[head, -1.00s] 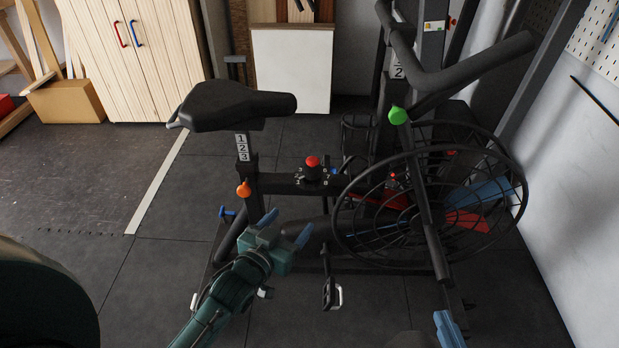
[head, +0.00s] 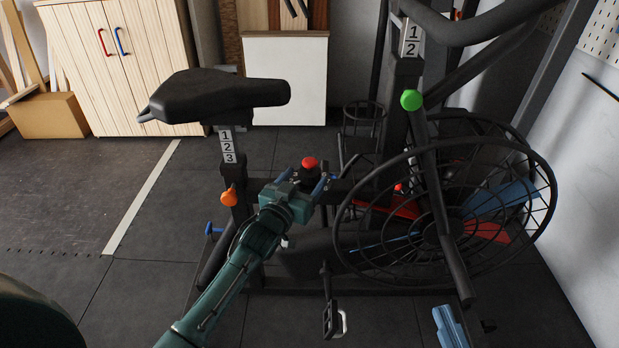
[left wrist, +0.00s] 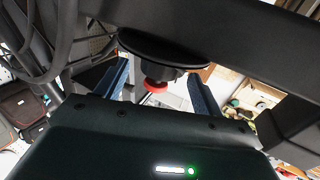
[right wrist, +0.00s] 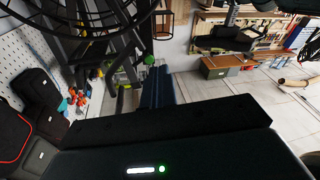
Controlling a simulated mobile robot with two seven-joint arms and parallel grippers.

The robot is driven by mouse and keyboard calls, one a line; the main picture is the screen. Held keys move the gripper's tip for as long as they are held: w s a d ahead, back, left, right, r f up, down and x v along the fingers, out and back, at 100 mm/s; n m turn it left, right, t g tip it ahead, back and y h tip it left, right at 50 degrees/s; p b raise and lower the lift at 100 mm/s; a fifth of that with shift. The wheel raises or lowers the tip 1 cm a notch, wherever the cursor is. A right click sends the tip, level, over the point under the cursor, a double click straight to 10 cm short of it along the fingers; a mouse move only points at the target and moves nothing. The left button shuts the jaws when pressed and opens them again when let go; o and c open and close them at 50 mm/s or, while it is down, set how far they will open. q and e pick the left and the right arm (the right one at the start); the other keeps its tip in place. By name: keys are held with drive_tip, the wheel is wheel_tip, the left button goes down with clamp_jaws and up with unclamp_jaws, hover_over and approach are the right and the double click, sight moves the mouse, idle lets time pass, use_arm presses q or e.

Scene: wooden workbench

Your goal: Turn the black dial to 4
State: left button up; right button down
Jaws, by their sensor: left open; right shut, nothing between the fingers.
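The black dial (head: 310,174) with a red top sits on the exercise bike's low horizontal bar, below and right of the saddle. Its markings are too small to read. My left gripper (head: 304,181) is open at the dial, its blue fingers partly hiding the dial's near side. In the left wrist view the black dial (left wrist: 165,55) and its red top show between the two spread fingers; I cannot tell whether they touch. My right gripper (head: 448,326) is shut and empty, low in front of the bike; its closed fingers (right wrist: 158,86) show in the right wrist view.
The saddle (head: 215,95) overhangs left of the dial. An orange knob (head: 229,197) is on the seat post and a green knob (head: 411,100) on the front post. The large wire flywheel cage (head: 445,210) stands right of the dial. Floor at left is clear.

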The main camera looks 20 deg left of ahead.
sight(310, 170)
use_arm(q)
drive_tip(key=shift+w+d+b, duration=0.15)
drive_tip(key=shift+w+b, duration=0.05)
drive_tip(key=shift+w, duration=0.75)
drive_tip(key=shift+w+d+b, duration=0.1)
drive_tip(key=shift+w+b, duration=0.1)
drive_tip(key=shift+w, duration=0.7)
use_arm(e)
drive_tip(key=shift+w+a, duration=0.1)
use_arm(q)
drive_tip(key=shift+c, duration=0.5)
